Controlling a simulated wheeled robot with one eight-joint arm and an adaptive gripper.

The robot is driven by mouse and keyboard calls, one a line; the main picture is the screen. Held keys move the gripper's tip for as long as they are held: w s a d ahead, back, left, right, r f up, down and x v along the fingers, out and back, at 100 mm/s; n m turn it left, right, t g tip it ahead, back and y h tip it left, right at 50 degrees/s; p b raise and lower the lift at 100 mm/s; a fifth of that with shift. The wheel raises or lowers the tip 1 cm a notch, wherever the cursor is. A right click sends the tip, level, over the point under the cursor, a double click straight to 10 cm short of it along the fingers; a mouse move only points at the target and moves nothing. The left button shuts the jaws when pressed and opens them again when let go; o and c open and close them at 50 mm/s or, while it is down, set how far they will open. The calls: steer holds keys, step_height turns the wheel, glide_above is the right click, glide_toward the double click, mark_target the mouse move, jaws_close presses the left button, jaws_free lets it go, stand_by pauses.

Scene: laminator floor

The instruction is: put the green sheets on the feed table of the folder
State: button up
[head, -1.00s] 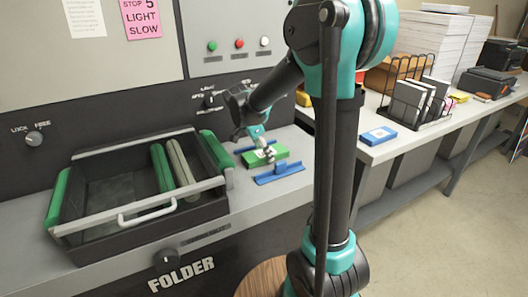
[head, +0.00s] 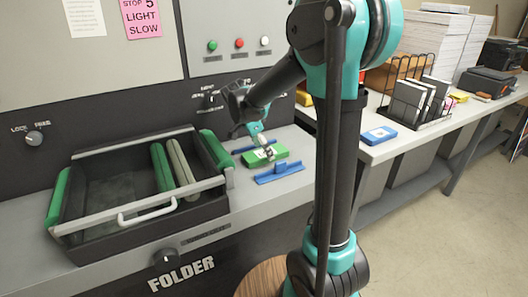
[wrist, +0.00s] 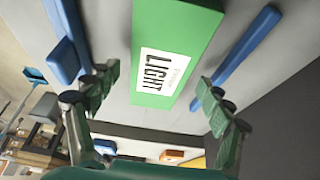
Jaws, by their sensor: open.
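The green sheets (head: 276,153), a flat green block with a white label, lie on the grey feed table (head: 243,183) of the folder, between two blue guides. In the wrist view the green sheets (wrist: 192,22) show a label reading "LIGHT". My gripper (head: 266,149) is at the sheets in the head view, covering part of their top. In the wrist view my gripper (wrist: 158,95) is open, its fingers apart on either side of the block's near end, with visible gaps to it. Exact height above the table is hard to tell.
The blue guides (head: 280,174) flank the sheets. A black tray with green rollers (head: 162,167) stands to the left. On the right bench are a blue pack (head: 379,135), a wire rack (head: 418,100) and white paper stacks (head: 432,45). The machine panel rises behind.

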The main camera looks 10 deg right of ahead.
steer(key=v, duration=1.1)
